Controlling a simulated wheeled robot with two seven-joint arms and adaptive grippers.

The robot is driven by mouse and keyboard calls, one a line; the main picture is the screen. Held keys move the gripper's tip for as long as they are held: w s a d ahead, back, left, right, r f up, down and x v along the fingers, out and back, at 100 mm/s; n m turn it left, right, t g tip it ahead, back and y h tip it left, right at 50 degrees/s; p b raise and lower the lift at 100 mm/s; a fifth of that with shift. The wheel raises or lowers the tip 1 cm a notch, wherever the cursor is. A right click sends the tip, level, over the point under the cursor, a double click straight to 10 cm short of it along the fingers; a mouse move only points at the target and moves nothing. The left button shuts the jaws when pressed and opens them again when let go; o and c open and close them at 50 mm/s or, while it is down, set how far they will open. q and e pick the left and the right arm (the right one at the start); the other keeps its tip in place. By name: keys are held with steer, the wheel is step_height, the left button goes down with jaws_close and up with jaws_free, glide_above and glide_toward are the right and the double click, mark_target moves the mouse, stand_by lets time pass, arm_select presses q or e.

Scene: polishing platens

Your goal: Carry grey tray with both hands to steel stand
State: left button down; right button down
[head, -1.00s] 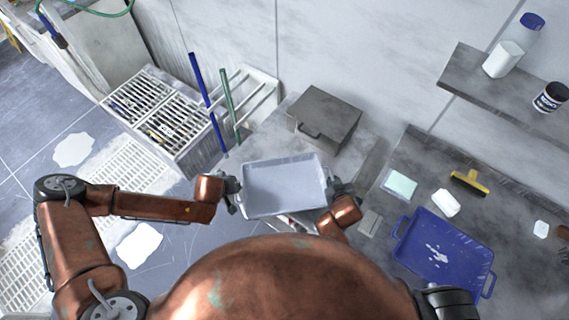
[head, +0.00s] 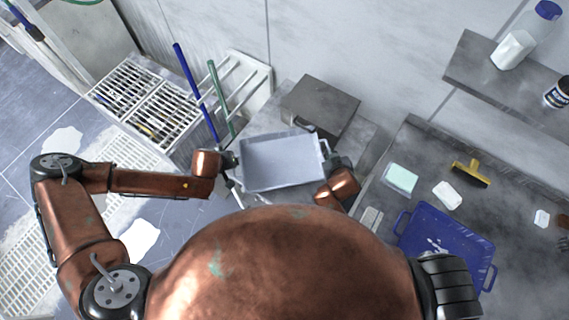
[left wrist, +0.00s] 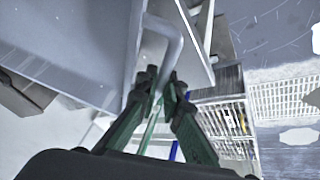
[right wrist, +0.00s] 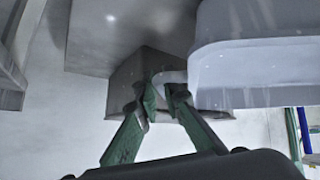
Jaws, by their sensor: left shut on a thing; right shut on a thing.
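The grey tray (head: 281,163) is held level between my two grippers in front of my body in the head view, and looks empty. My left gripper (head: 232,160) is at its left end, shut on the handle, which shows between the green fingers in the left wrist view (left wrist: 160,90). My right gripper (head: 328,163) is at its right end, shut on the other handle; its fingers show in the right wrist view (right wrist: 165,88). I cannot tell which surface is the steel stand; a grey surface (head: 352,140) lies beyond the tray, partly hidden by it.
A dark grey box (head: 320,104) with a handle stands just beyond the tray. A blue tray (head: 440,245), a yellow-handled brush (head: 470,174) and a pale green sponge (head: 401,178) lie on the right counter. A white rack (head: 150,105) and blue and green poles (head: 192,85) stand at left.

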mark_target(237, 170)
arm_select(q)
steer(key=shift+a+f, duration=0.15)
arm_select(e)
steer(key=shift+w+f, duration=0.1)
